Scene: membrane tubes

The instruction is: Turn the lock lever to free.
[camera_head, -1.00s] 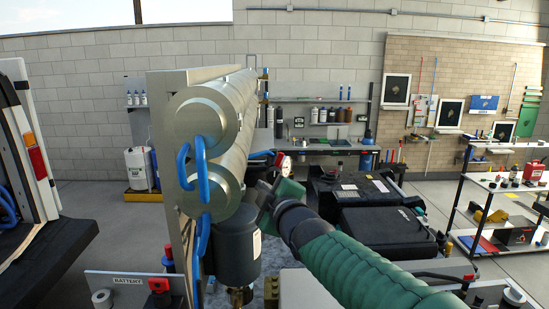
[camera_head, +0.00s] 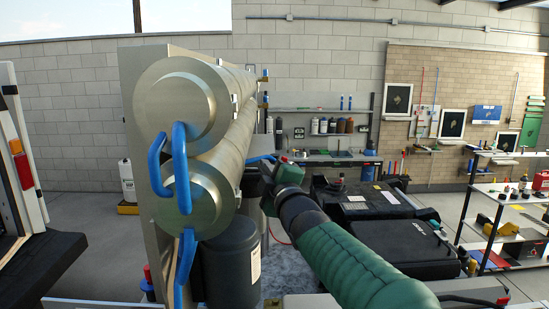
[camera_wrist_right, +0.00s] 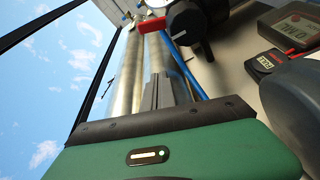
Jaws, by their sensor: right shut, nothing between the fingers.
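My right gripper (camera_head: 268,178) is in the head view, at the end of the green-sleeved arm, just right of two stacked metal membrane tubes (camera_head: 222,120). Its dark fingers (camera_wrist_right: 160,92) are shut and empty in the right wrist view, pointing along the tubes. A red bar (camera_wrist_right: 152,25), possibly the lock lever, lies beyond the fingertips beside a round black fitting (camera_wrist_right: 188,20); I cannot tell its setting. The fingers look apart from it. My left gripper is in neither view.
Blue hoses (camera_head: 180,180) loop on the tube end caps. A dark cylinder (camera_head: 232,262) stands below the tubes. Black cases (camera_head: 385,225) lie right of the arm. A shelf rack (camera_head: 490,215) stands at the far right. A blue line (camera_wrist_right: 185,65) runs beside the tubes.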

